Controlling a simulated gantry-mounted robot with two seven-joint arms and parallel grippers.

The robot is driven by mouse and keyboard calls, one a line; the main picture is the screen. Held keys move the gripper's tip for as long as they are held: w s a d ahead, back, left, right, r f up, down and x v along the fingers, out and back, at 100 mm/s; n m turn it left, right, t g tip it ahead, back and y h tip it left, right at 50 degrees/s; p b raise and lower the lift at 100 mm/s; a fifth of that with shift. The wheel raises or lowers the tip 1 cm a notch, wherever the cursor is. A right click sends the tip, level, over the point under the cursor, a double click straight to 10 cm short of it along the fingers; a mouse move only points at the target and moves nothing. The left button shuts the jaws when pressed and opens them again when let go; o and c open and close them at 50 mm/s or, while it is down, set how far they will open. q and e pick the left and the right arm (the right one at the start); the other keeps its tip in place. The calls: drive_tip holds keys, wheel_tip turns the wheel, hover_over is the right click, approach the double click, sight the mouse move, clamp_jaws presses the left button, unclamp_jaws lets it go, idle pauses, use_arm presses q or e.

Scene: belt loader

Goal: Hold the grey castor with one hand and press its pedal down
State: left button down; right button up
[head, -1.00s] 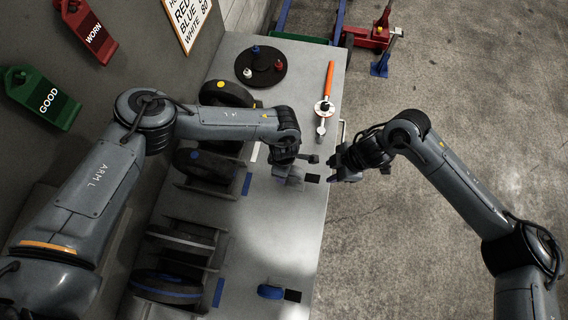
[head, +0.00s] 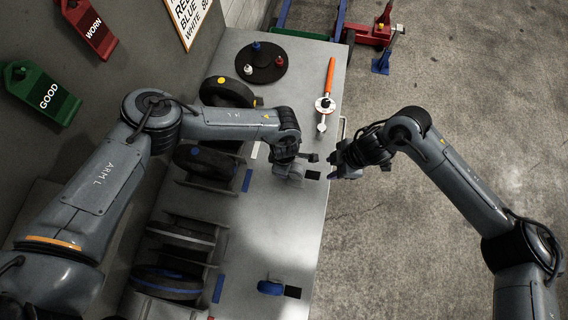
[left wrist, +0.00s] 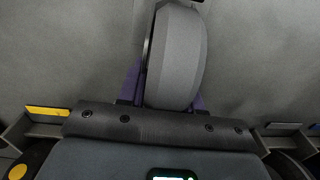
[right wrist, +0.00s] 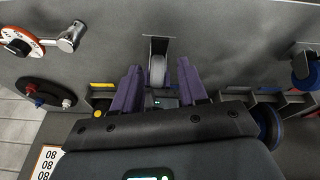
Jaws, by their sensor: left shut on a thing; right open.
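The grey castor (head: 289,172) is near the right edge of the grey bench, beside a black square (head: 313,175). In the left wrist view its grey wheel (left wrist: 178,60) fills the upper middle, with purple fingers on both sides. My left gripper (head: 290,161) is shut on the castor. My right gripper (head: 337,165) is open and empty, just off the bench edge to the right of the castor. In the right wrist view the castor's wheel (right wrist: 157,70) shows beyond and between the two spread purple fingers. I cannot make out the pedal clearly.
A blue-wheeled castor (head: 270,287) lies lower on the bench by another black square. Larger wheels in racks (head: 205,160) line the left side. An orange-handled tool (head: 328,80) and a black disc with coloured pegs (head: 261,62) are at the top.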

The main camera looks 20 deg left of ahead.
drive_tip(key=c, duration=0.4)
drive_tip(key=shift+s+a+r+m, duration=0.15)
drive_tip(key=shift+r+m, duration=0.15)
drive_tip(key=shift+m, duration=0.1)
drive_tip(key=shift+c, duration=1.2)
drive_tip(key=r+m+y, duration=0.1)
drive_tip(key=r, duration=0.1)
drive_tip(key=d+r+m, duration=0.1)
drive_tip(key=r, duration=0.2)
drive_tip(key=shift+w+d+y, duration=0.1)
drive_tip(key=shift+w+y, duration=0.1)
drive_tip(key=shift+y, duration=0.2)
clamp_jaws()
drive_tip(key=shift+d, duration=0.2)
drive_tip(key=shift+f, duration=0.1)
